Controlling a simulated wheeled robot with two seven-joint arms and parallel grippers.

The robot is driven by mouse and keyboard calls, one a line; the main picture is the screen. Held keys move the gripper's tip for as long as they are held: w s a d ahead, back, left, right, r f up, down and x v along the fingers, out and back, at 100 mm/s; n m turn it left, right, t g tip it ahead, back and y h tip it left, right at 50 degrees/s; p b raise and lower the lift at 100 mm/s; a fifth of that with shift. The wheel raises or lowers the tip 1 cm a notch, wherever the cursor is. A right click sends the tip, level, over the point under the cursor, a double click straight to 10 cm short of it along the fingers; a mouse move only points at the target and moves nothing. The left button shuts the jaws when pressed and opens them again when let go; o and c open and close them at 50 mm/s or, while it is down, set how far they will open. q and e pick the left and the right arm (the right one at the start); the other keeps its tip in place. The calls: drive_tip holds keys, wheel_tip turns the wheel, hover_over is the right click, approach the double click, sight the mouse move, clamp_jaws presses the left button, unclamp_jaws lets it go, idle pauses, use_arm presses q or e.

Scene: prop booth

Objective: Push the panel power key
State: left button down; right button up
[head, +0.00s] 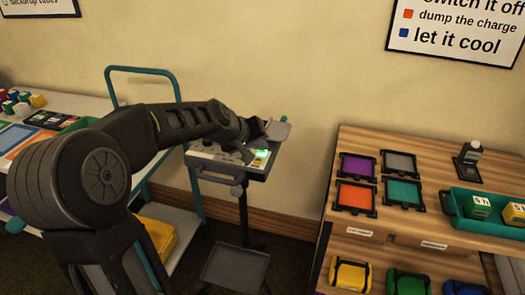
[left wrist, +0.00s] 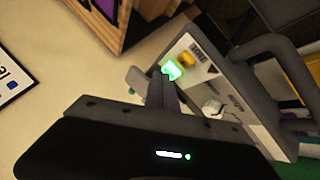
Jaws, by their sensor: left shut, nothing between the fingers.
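The control panel (head: 207,153) is a light-faced box with a dark rim on a stand, left of the wooden shelf. A key glowing green (head: 261,154) sits near its right end. In the left wrist view the panel (left wrist: 232,88) is tilted, with the lit green key (left wrist: 173,70) beside a yellow key (left wrist: 187,59) and a white knob (left wrist: 212,107). My left gripper (head: 249,156) is over the panel. In the left wrist view its shut, empty fingers (left wrist: 164,78) end at the green key and partly cover it. I cannot tell whether they touch. My right gripper is not in view.
The wooden shelf (head: 390,150) at right holds coloured square frames and a teal tray (head: 457,208) with boxes. A cart with a teal rail (head: 141,70) stands at left behind my arm. A grey tray (head: 235,267) is low below the panel.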

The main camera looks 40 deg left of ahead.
sight(260, 154)
use_arm(q)
drive_tip(key=shift+r, duration=0.25)
wheel_tip(260, 154, up, 6)
drive_tip(key=p, duration=0.5)
idle(0.5)
